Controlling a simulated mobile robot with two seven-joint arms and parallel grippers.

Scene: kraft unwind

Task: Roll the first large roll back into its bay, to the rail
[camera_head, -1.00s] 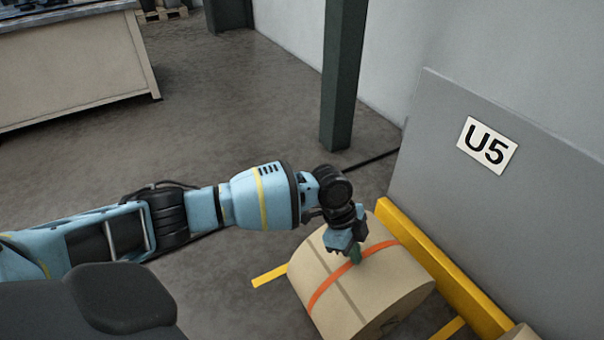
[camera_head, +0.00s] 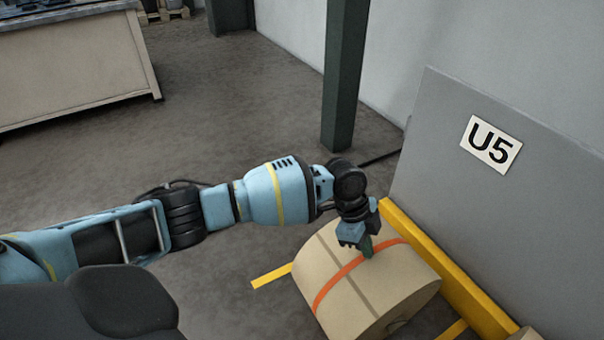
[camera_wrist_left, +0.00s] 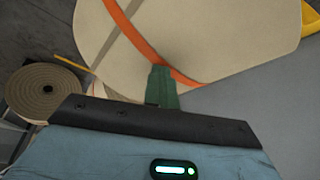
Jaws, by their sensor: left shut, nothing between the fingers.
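In the left wrist view the shut fingers (camera_wrist_left: 161,88) overlap the edge of the strap on the roll (camera_wrist_left: 215,35). My right gripper is not in view.
The grey panel with the U5 sign (camera_head: 491,145) stands at the right. A dark green post (camera_head: 344,75) stands behind. Yellow floor marks (camera_head: 271,276) lie beside the roll. Another roll (camera_wrist_left: 47,90) shows at left in the wrist view. Open floor lies left.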

